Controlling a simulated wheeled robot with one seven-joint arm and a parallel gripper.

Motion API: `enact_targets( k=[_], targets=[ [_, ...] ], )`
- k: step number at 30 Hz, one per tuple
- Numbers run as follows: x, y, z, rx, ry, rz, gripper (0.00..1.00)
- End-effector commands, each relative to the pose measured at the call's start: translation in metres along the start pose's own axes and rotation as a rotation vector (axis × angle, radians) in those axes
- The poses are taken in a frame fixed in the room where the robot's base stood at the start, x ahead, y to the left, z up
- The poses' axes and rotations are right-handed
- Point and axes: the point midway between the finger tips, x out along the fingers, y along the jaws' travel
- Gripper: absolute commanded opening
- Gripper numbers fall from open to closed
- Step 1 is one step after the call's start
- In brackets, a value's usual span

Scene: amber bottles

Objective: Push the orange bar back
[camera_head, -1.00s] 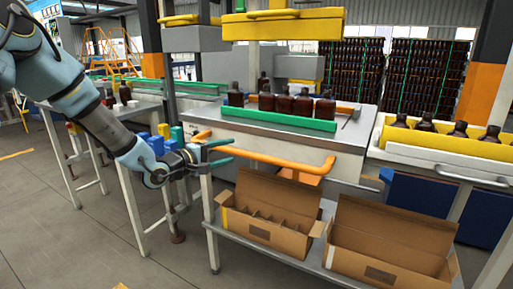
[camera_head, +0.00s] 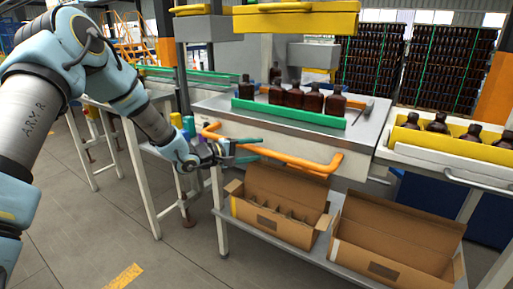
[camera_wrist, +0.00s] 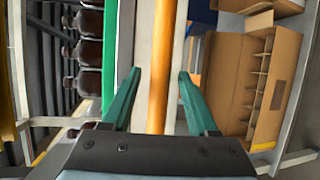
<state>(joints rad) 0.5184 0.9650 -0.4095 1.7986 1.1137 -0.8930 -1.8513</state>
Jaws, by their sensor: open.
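The orange bar (camera_head: 272,153) runs along the front of the metal workbench, with bent ends at left and right. It also shows in the wrist view (camera_wrist: 161,70) as a long orange bar running between the green fingers. My gripper (camera_head: 262,146) has its green fingers at the left part of the bar. In the wrist view my gripper (camera_wrist: 157,75) is open, one finger on each side of the bar. Neither finger clearly touches it, and I cannot tell the gap in depth.
Amber bottles (camera_head: 293,97) stand behind a green rail (camera_head: 288,114) on the workbench. Below are a divided cardboard box (camera_head: 262,222) and an empty one (camera_head: 385,262) on a low shelf. A yellow tray (camera_head: 455,147) of bottles is at right. A yellow-topped press part hangs above.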

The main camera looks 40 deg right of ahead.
Motion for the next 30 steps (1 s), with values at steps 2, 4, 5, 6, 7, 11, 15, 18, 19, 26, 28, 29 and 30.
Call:
enact_targets(
  k=[2,4,5,6,7,11,15,18,19,26,28,29,30],
  targets=[
    [0.0061,0.0002,0.0001,-0.001,0.000,0.000,0.59],
    [0.0091,-0.0001,0.0002,-0.001,0.000,0.000,0.59],
    [0.0099,-0.0001,0.0002,-0.001,0.001,0.000,0.59],
    [0.0105,-0.0001,0.0000,-0.001,0.001,0.000,0.59],
    [0.0107,-0.0001,0.0000,-0.001,0.001,0.000,0.59],
    [0.0105,-0.0003,-0.0002,-0.001,0.001,0.000,0.59],
    [0.0104,-0.0003,-0.0001,-0.001,0.001,0.000,0.49],
    [0.0103,-0.0003,-0.0001,-0.001,0.001,0.000,0.38],
    [0.0103,-0.0003,-0.0001,-0.001,0.001,0.000,0.35],
    [0.0102,-0.0004,-0.0001,-0.001,0.001,0.000,0.09],
    [0.0101,-0.0005,-0.0001,-0.001,0.001,0.000,0.01],
    [0.0101,-0.0005,-0.0001,-0.001,0.001,0.000,0.00],
    [0.0101,-0.0006,-0.0001,-0.001,0.001,0.000,0.00]
  ],
)
